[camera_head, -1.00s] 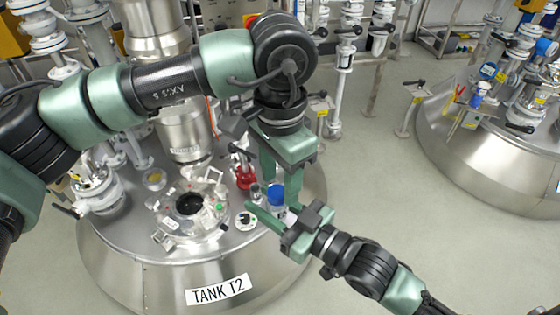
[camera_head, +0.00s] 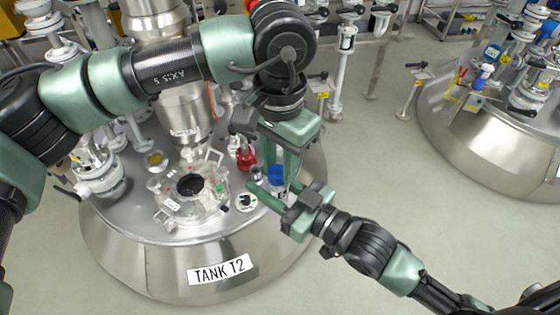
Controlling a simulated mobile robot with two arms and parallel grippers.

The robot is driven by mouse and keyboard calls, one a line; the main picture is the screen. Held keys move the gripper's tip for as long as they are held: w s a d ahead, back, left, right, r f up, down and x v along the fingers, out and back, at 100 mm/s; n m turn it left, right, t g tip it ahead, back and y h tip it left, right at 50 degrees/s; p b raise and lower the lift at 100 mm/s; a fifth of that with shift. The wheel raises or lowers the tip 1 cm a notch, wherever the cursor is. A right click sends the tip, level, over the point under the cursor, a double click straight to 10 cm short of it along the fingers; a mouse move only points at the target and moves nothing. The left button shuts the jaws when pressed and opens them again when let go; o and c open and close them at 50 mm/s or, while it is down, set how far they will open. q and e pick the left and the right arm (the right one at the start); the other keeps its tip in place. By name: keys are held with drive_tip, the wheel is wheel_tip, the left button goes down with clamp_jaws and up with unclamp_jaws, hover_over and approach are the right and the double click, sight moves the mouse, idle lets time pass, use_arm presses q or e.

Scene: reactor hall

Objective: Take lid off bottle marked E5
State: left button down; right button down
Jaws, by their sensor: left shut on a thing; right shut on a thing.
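A bottle with a blue lid (camera_head: 276,173) stands near the right edge of the tank top. Its body is mostly hidden by my grippers, and I cannot read an E5 mark. My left gripper (camera_head: 281,168) reaches down from above and is shut on the blue lid. My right gripper (camera_head: 268,192) comes in from the lower right, its jaws shut around the bottle body below the lid. The lid appears to sit on the bottle.
Tank T2 (camera_head: 170,268) carries an open round port (camera_head: 189,185) left of the bottle. A red container (camera_head: 245,158) and a small jar (camera_head: 257,174) stand close by at the left. Another tank (camera_head: 478,160) stands at the right, with clear floor (camera_head: 385,165) between.

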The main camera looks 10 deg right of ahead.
use_arm(q)
drive_tip(key=n, duration=1.4)
drive_tip(key=shift+w+a+n, duration=0.1)
drive_tip(key=shift+a+n, duration=0.15)
drive_tip(key=shift+n, duration=0.05)
drive_tip(key=n, duration=0.7)
drive_tip(key=shift+a+r, duration=0.1)
drive_tip(key=n, duration=0.7)
drive_tip(key=shift+s+a, duration=0.1)
drive_tip(key=shift+s, duration=0.1)
drive_tip(key=n, duration=0.7)
drive_tip(key=shift+s, duration=0.15)
drive_tip(key=n, duration=0.4)
drive_tip(key=shift+s, duration=0.1)
drive_tip(key=n, duration=1.1)
drive_tip(key=shift+d+n, duration=0.25)
drive_tip(key=shift+n, duration=0.15)
drive_tip(key=shift+r, duration=0.15)
